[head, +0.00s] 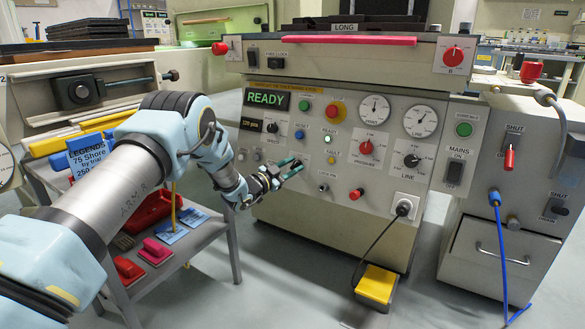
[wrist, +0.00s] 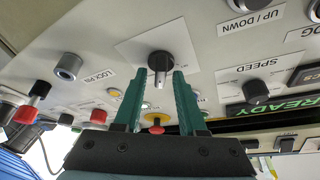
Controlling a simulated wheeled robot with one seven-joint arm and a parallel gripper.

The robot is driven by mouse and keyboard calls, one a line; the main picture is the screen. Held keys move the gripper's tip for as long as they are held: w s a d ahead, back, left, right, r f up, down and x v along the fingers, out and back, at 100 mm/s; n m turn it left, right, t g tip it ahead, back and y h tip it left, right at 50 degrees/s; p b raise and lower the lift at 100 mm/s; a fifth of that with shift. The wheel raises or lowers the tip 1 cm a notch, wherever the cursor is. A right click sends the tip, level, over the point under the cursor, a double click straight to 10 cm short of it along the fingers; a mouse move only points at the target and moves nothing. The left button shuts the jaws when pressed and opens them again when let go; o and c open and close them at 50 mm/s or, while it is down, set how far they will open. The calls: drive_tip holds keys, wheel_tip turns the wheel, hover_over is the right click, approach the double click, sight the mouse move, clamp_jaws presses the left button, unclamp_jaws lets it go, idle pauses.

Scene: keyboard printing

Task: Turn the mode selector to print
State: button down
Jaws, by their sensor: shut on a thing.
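The mode selector, a black knob (wrist: 160,62) with a pale pointer line, sits on a light plate (wrist: 128,46) on the grey control panel in the wrist view. No marking on that plate is readable. My gripper (wrist: 160,76) has green fingers, one on each side of the knob, and is shut on it. In the head view my gripper (head: 297,166) reaches the panel's lower left, and the fingers hide the knob. I cannot tell which setting the pointer marks.
The speed knob (wrist: 256,92) and lock pin (wrist: 68,66) flank the held knob. A green READY display (head: 267,98), a red emergency button (head: 335,110) and gauges (head: 374,108) are above. A shelf cart (head: 237,255) stands left; a yellow pedal (head: 376,286) sits on the floor.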

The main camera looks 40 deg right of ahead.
drive_tip(key=shift+m+g+y, duration=0.4)
drive_tip(key=shift+m+g, duration=0.4)
drive_tip(key=shift+m, duration=1.2)
drive_tip(key=c, duration=0.9)
unclamp_jaws()
drive_tip(key=shift+o, duration=0.2)
wheel_tip(320, 180, up, 10)
drive_tip(key=p, duration=0.3)
